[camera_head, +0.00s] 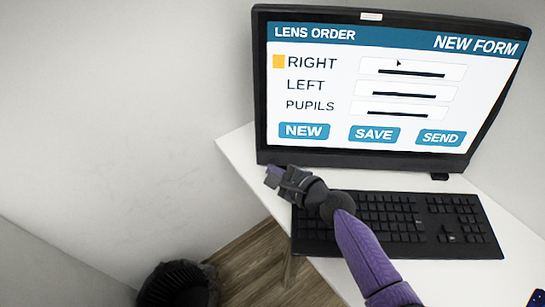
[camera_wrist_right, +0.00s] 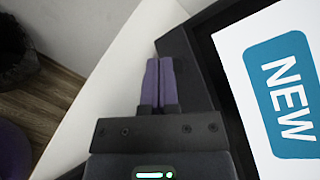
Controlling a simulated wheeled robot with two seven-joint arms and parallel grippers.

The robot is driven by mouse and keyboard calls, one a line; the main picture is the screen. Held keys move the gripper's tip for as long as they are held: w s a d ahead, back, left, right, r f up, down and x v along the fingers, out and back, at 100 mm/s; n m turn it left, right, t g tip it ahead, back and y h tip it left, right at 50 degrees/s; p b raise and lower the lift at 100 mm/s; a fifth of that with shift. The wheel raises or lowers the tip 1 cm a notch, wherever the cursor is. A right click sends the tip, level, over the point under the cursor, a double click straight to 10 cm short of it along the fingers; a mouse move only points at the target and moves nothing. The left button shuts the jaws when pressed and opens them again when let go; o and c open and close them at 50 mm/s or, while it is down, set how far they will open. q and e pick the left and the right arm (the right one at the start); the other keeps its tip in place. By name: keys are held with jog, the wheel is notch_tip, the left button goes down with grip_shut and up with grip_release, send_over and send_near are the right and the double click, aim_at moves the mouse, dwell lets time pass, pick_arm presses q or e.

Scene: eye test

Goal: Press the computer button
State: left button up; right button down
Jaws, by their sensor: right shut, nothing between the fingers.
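The computer monitor (camera_head: 261,95) stands on the white desk and shows a "LENS ORDER" form. Its screen has blue buttons NEW (camera_head: 304,131), SAVE (camera_head: 374,134) and SEND (camera_head: 440,138). An orange square marks the RIGHT row. My right gripper (camera_head: 272,176) is shut and empty, in front of the monitor's lower left corner, left of and below the NEW button. In the right wrist view, its purple fingers (camera_wrist_right: 159,82) are together beside the black monitor frame (camera_wrist_right: 205,75), and the NEW button (camera_wrist_right: 290,95) shows large at the right. I cannot tell if the fingers touch the frame. My left gripper is not seen.
A black keyboard (camera_head: 400,220) lies on the white desk (camera_head: 238,150) below the monitor, partly under my right arm. A black bin (camera_head: 178,285) stands on the wooden floor at the lower left. A dark object (camera_head: 537,299) lies at the lower right corner.

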jog(key=shift+s+a+r+p, duration=0.1)
jog(key=shift+s+r+p, duration=0.1)
jog(key=shift+s+p, duration=0.4)
jog(key=shift+s+r+p, duration=0.2)
jog(key=shift+s+p, duration=0.15)
jog(key=shift+s, duration=0.3)
jog(key=shift+s+a+p, duration=0.1)
jog(key=shift+s+p, duration=0.4)
jog(key=shift+s, duration=0.7)
